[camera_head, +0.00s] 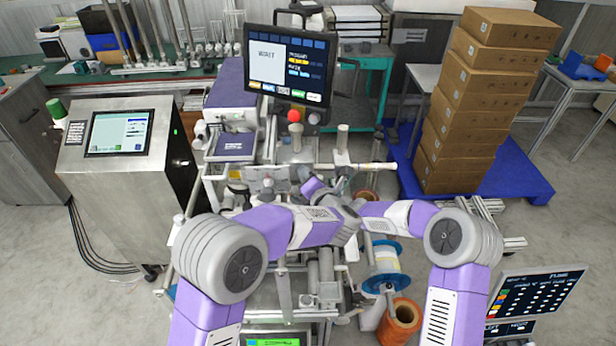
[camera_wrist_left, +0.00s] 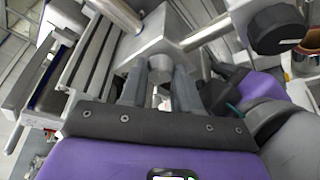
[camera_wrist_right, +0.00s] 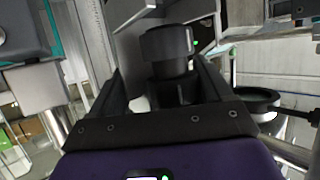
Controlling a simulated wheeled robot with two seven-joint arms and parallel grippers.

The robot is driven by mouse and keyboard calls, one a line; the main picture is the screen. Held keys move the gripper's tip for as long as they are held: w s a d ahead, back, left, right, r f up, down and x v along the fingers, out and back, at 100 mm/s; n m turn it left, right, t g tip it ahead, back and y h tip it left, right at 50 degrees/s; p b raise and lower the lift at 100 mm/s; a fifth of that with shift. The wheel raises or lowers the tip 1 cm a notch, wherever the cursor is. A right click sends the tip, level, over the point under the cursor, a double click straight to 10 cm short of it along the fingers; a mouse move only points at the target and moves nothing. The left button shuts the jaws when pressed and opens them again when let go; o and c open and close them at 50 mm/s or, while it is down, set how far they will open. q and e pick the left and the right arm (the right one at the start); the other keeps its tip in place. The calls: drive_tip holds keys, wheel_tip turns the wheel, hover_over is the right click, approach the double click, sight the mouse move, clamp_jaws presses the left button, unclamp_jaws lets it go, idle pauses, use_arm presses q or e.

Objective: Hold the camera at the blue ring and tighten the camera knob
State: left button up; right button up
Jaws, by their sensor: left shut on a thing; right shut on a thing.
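My left gripper (camera_wrist_left: 162,80) is shut on a small grey cylindrical knob (camera_wrist_left: 160,68) that sticks out below a metal block (camera_wrist_left: 158,42) in the left wrist view. My right gripper (camera_wrist_right: 165,85) is shut on a black cylindrical body, apparently the camera (camera_wrist_right: 167,52), in the right wrist view. A black round part (camera_wrist_left: 277,28) shows at the upper right of the left wrist view, close to a purple hand. No blue ring can be made out between the fingers. In the head view, the two arms meet over the machine and largely hide the fingertips.
The machine's screen (camera_head: 290,68) and red button (camera_head: 294,115) stand behind the hands. A blue-rimmed spool (camera_head: 385,268) and a copper-coloured spool (camera_head: 400,320) are at its lower right. Metal rods surround the work spot. Stacked boxes (camera_head: 480,100) stand farther back.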

use_arm(q)
drive_tip(key=shift+s+d+f+m, duration=0.1)
drive_tip(key=shift+d+m, duration=0.15)
drive_tip(key=shift+m, duration=0.15)
drive_tip(key=o, duration=0.9)
drive_tip(key=shift+o, duration=0.8)
drive_tip(key=shift+a, duration=0.1)
drive_tip(key=v, duration=1.2)
drive_tip(key=shift+f, duration=0.2)
drive_tip(key=shift+d, duration=0.25)
